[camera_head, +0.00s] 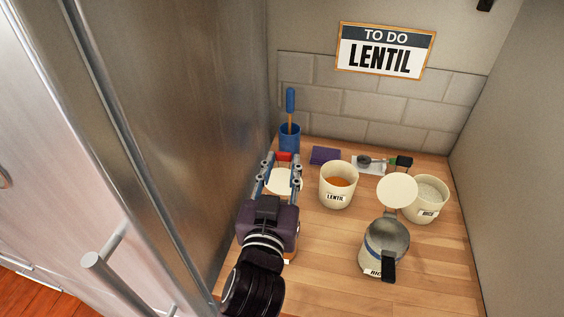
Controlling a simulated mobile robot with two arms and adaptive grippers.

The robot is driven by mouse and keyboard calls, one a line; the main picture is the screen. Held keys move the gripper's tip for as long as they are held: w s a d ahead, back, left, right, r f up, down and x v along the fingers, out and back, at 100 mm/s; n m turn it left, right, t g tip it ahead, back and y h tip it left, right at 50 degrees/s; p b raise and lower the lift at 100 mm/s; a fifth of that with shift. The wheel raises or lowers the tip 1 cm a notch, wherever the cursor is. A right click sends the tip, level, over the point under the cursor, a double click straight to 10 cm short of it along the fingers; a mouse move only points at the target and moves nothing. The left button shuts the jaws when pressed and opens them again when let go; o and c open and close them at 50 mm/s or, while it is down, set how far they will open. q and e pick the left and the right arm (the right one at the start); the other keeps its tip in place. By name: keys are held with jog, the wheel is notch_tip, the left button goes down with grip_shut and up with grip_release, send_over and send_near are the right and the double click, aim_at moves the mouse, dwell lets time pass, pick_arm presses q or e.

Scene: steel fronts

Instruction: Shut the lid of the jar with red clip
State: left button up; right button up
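A red clip (284,156) shows between the fingertips of my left gripper (283,163). A cream round surface (281,183) lies below and between the fingers, and it looks like the jar or its lid. The gripper body and arm hide most of that jar, so I cannot tell how far its lid is shut. The gripper's two fingers are spread apart, one on each side of the red clip. I cannot tell whether they touch it. My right gripper is not in view.
An open lentil jar (325,188) stands right of the gripper. A blue cup (289,139), purple block (325,155) and scoop (364,160) stand behind. A steel front (190,110) is close at left.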

pick_arm(q)
jog(key=o, duration=0.3)
jog(key=shift+w+r, duration=0.1)
jog(key=shift+r, duration=0.15)
